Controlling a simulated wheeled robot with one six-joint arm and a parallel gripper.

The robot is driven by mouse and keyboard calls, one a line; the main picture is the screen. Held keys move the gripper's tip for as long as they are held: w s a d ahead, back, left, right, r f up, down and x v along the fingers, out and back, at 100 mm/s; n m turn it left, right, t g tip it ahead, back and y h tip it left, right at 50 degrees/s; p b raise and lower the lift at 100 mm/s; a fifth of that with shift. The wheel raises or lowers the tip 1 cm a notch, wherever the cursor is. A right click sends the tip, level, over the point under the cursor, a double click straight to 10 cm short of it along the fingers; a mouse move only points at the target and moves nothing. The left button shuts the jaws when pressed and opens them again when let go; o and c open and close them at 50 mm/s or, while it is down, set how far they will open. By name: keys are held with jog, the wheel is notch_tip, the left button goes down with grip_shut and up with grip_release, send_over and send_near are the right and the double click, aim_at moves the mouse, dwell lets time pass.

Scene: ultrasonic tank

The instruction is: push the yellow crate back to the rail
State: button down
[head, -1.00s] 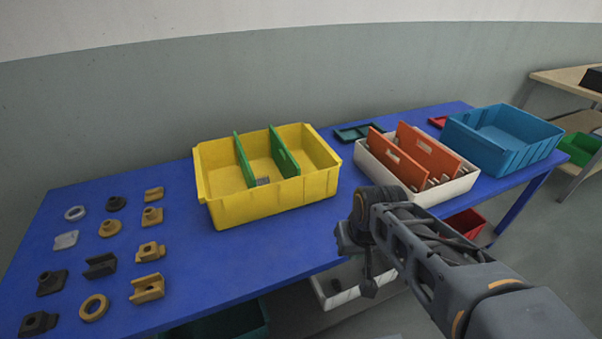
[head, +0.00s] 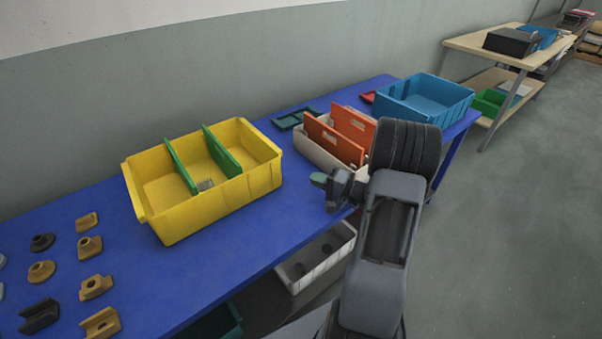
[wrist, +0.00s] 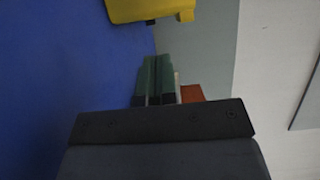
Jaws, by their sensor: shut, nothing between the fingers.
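The yellow crate (head: 207,208) stands upright on the blue table, with two green dividers (head: 222,152) and a small grey piece inside. Part of it also shows at the top of the wrist view (wrist: 150,10). I cannot make out a rail in either view. My gripper (head: 319,180) is to the right of the crate, near the table's front edge, apart from it and pointing left towards it. In the wrist view its green fingers (wrist: 154,75) lie together, shut and empty. My arm hides part of the white crate behind it.
On the blue table (head: 235,250), a white crate (head: 317,154) with orange dividers, a blue crate (head: 425,100) and a green tray (head: 290,120) stand right of the yellow crate. Several small parts (head: 96,287) lie to its left. The table in front of it is clear.

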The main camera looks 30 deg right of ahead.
jog(key=x, duration=0.9)
jog(key=shift+w, duration=0.2)
jog(key=shift+f, duration=0.15)
